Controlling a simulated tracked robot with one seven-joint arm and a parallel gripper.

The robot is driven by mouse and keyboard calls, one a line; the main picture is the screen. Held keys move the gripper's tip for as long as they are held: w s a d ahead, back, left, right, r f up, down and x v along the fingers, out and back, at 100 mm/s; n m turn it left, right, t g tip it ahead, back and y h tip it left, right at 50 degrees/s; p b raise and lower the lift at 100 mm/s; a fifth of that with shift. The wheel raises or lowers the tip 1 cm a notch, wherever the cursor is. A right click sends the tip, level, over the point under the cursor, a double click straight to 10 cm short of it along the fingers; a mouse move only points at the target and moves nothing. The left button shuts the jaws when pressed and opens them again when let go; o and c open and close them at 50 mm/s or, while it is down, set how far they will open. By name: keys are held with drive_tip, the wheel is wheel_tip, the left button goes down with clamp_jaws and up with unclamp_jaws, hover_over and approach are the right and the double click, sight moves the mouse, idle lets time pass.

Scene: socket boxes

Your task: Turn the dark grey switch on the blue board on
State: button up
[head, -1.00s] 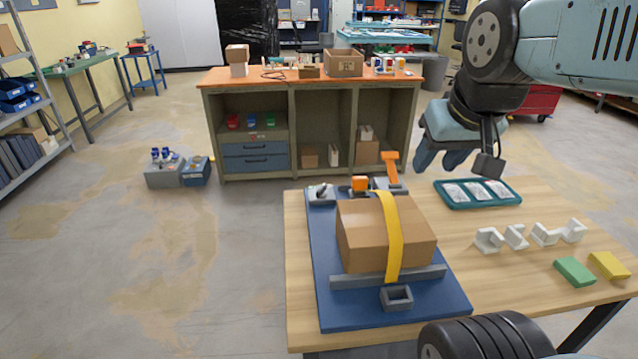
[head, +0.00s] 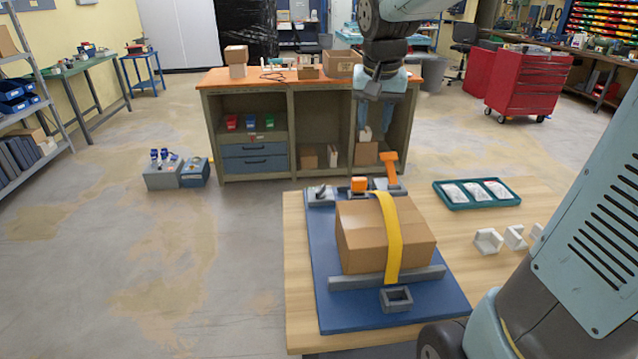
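The blue board (head: 325,290) lies on the wooden table. At its far left corner is a grey block with a small dark grey switch (head: 321,190) on top; it is too small to tell which way the switch is set. A cardboard box (head: 365,245) with a yellow strap (head: 390,235) over it stands on the board. My gripper (head: 374,138) hangs in the air, fingers down, above and to the right of the switch in the picture. Its fingers look apart, with nothing seen between them.
An orange block (head: 359,185) and an orange upright handle (head: 389,166) stand beside the switch. A grey bar (head: 345,281) and an open grey socket (head: 396,299) are at the board's near side. A teal tray (head: 460,203) and white brackets (head: 487,241) lie to the right.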

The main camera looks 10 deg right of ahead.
drive_tip(key=w+a+f+m+g, duration=0.1)
drive_tip(key=w+a+f, duration=0.15)
drive_tip(key=w, duration=0.25)
drive_tip(key=w+a+f, duration=0.2)
drive_tip(key=w+f, duration=0.1)
drive_tip(key=w, duration=0.2)
drive_tip(key=m+g, duration=0.2)
approach(321, 188)
drive_tip(key=shift+y, duration=0.3)
drive_tip(key=f, duration=0.8)
drive_tip(key=shift+d+f, duration=0.2)
drive_tip(key=shift+f, duration=0.15)
drive_tip(key=shift+c, duration=0.3)
clamp_jaws()
